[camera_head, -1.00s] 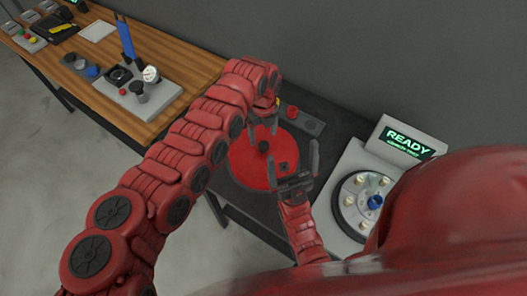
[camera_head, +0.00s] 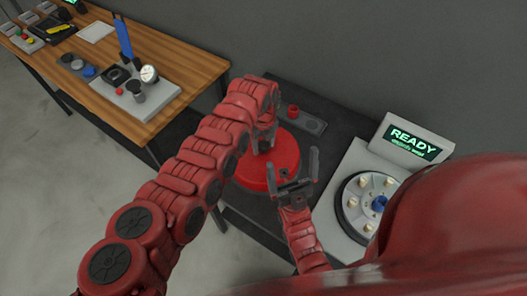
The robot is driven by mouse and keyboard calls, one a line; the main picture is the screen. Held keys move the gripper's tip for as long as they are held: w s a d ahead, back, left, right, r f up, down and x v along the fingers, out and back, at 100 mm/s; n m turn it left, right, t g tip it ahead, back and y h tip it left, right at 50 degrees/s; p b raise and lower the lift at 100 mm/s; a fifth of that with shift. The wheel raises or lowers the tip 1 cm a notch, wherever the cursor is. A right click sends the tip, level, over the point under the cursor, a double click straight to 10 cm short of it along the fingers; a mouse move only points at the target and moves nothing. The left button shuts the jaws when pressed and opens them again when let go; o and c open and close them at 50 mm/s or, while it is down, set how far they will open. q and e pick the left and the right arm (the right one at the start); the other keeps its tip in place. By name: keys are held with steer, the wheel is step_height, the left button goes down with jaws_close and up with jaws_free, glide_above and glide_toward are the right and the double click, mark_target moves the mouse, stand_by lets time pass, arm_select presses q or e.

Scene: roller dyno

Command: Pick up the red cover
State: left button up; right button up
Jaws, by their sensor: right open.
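The red cover (camera_head: 251,175) is a round red disc with a dark knob on top, on the dark bench in the middle of the view. My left gripper (camera_head: 265,138) comes down over it from the left, its fingers closed around the knob. The arm's wrist hides the cover's far left part. My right gripper (camera_head: 294,172) is open and empty, fingers up, in front of the cover's right edge in the picture. Whether it touches the cover cannot be told.
A grey unit with a green READY screen (camera_head: 413,144) and a round bolted hub (camera_head: 369,201) stands at the right. A small red button (camera_head: 293,110) sits on a grey plate behind the cover. A wooden table (camera_head: 175,60) with tools stands at the left.

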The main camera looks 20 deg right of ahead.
arm_select(q)
jaws_close()
steer(key=shift+d+r, duration=0.1)
stand_by(0.4)
